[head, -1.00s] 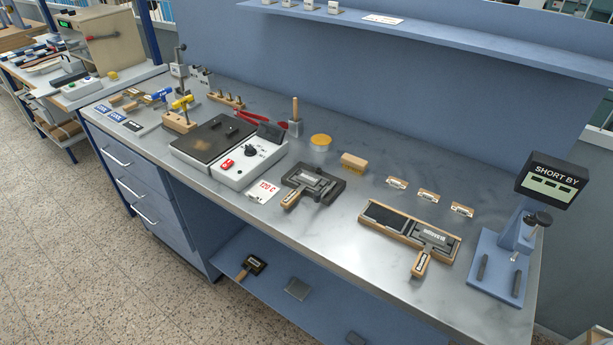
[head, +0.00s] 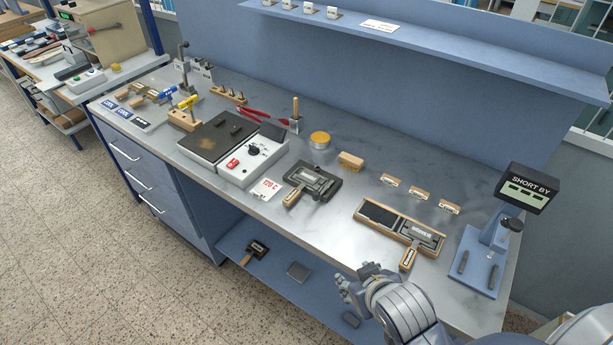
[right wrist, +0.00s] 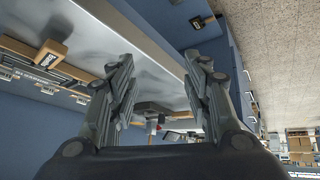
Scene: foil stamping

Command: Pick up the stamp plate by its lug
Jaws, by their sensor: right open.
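A grey plate with a wooden lug (head: 408,258) lies in a wooden tray (head: 373,228) on the right half of the bench, the lug pointing to the front edge. A similar dark plate frame (head: 318,180) with a wooden handle lies on the bench left of it. I cannot tell for certain which is the stamp plate. My right gripper (head: 352,281) is open and empty, in front of the bench edge and left of the tray's lug, touching nothing. In the right wrist view its open fingers (right wrist: 158,75) have a wooden handle (right wrist: 52,52) to their left. My left gripper is not in view.
A SHORT BY display stand (head: 480,260) is at the bench's right end. A hot plate unit (head: 213,138) stands at left. A lower shelf (head: 275,290) holds another handled plate (head: 257,247) and dark blocks. Bare bench lies between the dark frame and tray.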

